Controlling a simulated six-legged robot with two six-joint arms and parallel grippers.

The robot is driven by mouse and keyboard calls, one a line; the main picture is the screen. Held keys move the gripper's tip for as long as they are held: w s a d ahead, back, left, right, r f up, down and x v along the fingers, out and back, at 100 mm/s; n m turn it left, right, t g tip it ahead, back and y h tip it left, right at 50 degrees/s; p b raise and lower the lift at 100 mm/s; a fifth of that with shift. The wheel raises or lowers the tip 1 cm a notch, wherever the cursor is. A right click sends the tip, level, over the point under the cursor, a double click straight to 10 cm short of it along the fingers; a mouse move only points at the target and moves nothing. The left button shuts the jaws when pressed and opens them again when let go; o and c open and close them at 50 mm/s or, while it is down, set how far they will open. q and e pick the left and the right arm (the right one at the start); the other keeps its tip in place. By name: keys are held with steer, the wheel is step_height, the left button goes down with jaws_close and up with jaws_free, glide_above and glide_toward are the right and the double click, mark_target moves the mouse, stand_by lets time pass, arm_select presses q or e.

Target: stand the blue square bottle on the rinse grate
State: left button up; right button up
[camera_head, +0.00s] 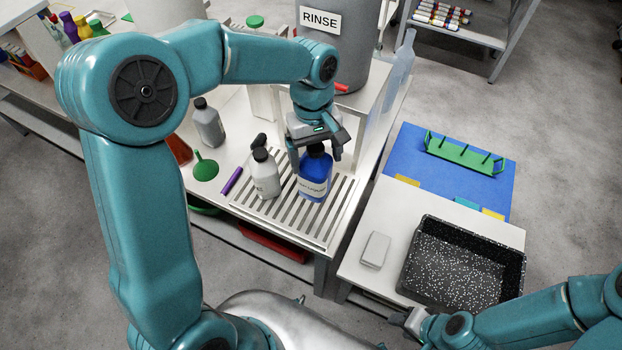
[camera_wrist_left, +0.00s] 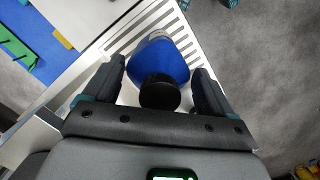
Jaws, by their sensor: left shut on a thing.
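The blue square bottle (camera_head: 314,176) has a black cap and a white label. It is upright at the rinse grate (camera_head: 290,222), a slatted white panel on the bench; I cannot tell whether its base touches the slats. My left gripper (camera_head: 320,150) comes down from above and is shut on the blue bottle near its top. In the left wrist view the bottle (camera_wrist_left: 160,62) and its black cap (camera_wrist_left: 160,92) lie between the two fingers, with the grate slats behind. My right gripper (camera_head: 402,318) shows only in part at the lower right.
A white bottle with a black top (camera_head: 265,175) stands close left of the blue bottle on the grate. A grey bottle (camera_head: 208,124), a green funnel (camera_head: 205,169) and a purple marker (camera_head: 232,181) are further left. The grey RINSE tank (camera_head: 345,55) stands behind. The grate's front is clear.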

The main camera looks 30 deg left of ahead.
mark_target(314, 181)
arm_select(q)
step_height(314, 181, down, 9)
steer(key=shift+s+a+f, duration=0.1)
steer(key=shift+f, duration=0.35)
steer(key=shift+f, duration=0.1)
steer(key=o, duration=1.8)
steer(key=shift+c, duration=0.2)
steer(key=shift+r+p, duration=0.3)
steer(key=shift+r, duration=0.05)
steer(key=r, duration=0.4)
steer(key=a+r, duration=0.1)
steer(key=r, duration=0.2)
steer(key=w+r+b, duration=0.1)
steer(key=r, duration=0.3)
steer(key=shift+w+a+r, duration=0.1)
steer(key=shift+a+r, duration=0.1)
steer(key=shift+r, duration=0.1)
